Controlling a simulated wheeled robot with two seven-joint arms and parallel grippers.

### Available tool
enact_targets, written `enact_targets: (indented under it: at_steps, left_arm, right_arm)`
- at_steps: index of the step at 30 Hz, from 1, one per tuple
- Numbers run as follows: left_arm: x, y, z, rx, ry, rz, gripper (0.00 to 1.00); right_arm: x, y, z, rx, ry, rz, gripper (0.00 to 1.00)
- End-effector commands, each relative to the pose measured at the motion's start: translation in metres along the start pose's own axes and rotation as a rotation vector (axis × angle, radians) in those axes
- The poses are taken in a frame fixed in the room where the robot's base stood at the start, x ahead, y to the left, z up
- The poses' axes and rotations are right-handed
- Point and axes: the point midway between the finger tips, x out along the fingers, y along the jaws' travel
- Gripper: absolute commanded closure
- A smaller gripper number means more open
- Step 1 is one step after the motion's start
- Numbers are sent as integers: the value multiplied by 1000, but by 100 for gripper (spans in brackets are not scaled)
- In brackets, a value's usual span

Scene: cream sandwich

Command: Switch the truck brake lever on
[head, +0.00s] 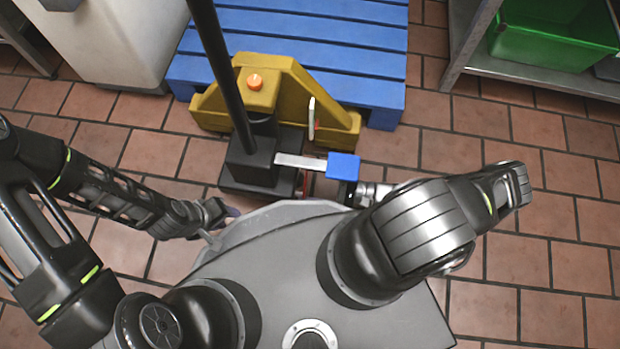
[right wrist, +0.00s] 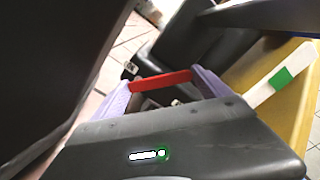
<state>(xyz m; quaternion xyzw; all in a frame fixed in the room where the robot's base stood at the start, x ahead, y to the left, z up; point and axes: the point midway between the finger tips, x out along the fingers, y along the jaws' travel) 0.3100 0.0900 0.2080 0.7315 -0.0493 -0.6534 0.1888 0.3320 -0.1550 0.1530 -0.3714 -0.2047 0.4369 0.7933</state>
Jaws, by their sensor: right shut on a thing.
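The pallet truck (head: 275,95) is yellow with a black base and upright black handle. A silver arm with a blue pad (head: 343,166) sticks out right from its base. A pale upright lever (head: 312,118) stands on the yellow body; a white strip with a green patch (right wrist: 282,77) shows in the right wrist view. I cannot tell which part is the brake lever. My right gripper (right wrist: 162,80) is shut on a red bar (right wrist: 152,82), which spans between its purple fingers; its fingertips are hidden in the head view. My left gripper (head: 225,213) is low at the left, its jaws unclear.
A blue pallet (head: 340,45) lies behind the truck. A metal shelf (head: 535,75) with a green crate (head: 555,35) stands at upper right. A pale bin (head: 115,40) is at upper left. Tiled floor is clear on the right.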

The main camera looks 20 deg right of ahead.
Motion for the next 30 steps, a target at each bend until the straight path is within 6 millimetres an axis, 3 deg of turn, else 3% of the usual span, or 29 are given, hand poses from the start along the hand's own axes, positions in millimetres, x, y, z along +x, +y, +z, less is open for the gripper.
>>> enact_targets:
  at_steps: [9, 25, 26, 30]
  left_arm:
    - [-3, 1, 0, 0, -2, 0, 64]
    - [-4, 1, 0, 0, -2, 0, 64]
    - [-4, 1, 0, 0, -2, 0, 64]
    - [-4, 1, 0, 0, -2, 0, 64]
  right_arm:
    - [-1, 1, 5, -155, 3, 1, 86]
    - [-1, 2, 6, -190, 2, 3, 86]
    - [-1, 2, 6, -190, 2, 3, 11]
    - [-1, 1, 6, -189, 1, 2, 0]
